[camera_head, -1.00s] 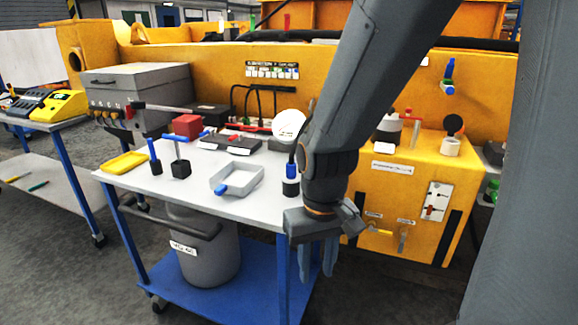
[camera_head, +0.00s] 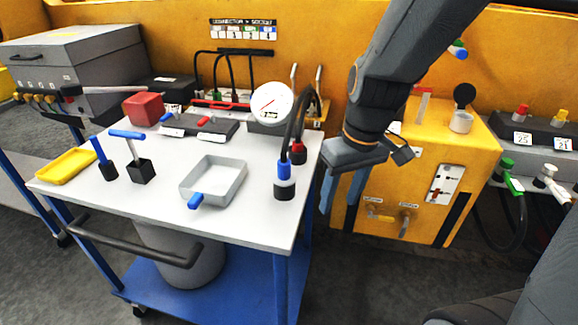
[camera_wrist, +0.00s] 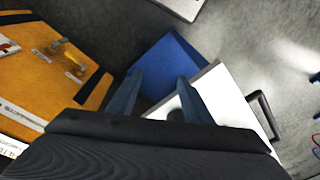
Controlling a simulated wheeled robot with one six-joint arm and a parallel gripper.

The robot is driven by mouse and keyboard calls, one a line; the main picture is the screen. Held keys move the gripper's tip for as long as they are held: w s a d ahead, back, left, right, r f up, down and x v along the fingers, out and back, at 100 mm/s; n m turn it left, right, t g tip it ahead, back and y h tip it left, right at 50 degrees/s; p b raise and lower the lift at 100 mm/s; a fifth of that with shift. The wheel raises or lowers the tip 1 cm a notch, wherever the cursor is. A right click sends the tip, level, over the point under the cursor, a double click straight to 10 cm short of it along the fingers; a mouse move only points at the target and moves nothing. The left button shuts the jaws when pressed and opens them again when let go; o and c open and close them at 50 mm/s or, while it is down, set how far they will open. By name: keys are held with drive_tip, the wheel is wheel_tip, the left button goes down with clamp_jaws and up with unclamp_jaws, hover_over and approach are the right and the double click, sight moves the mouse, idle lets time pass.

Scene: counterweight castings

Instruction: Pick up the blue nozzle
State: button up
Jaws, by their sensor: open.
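My gripper (camera_head: 342,195) points down just off the table's right edge, to the right of the nozzle. Its fingers are apart with nothing between them. The wrist view shows the open fingers (camera_wrist: 158,90) over the blue lower shelf (camera_wrist: 168,60) and a white table corner. The nozzle cannot be made out there.
The table (camera_head: 245,222) also holds a grey tray (camera_head: 232,196) with a blue-ended piece, a yellow tray (camera_head: 66,166), a red block (camera_head: 143,109) and blue-handled tools. A white dial (camera_head: 272,103) stands behind the nozzle. A yellow cabinet (camera_head: 420,190) is at the right.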

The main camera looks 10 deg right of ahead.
sight(284, 161)
drive_tip(key=w+a+r+n+t+y+p, duration=0.1)
drive_tip(key=w+a+r+n+y+p, duration=0.15)
drive_tip(key=w+a+r+n, duration=0.65)
drive_tip(key=shift+m+t, duration=0.3)
drive_tip(key=shift+m, duration=0.2)
drive_tip(key=shift+p+x, duration=0.8)
drive_tip(key=shift+x, duration=2.6)
drive_tip(key=shift+d, duration=0.1)
clamp_jaws()
drive_tip(key=shift+r, duration=0.1)
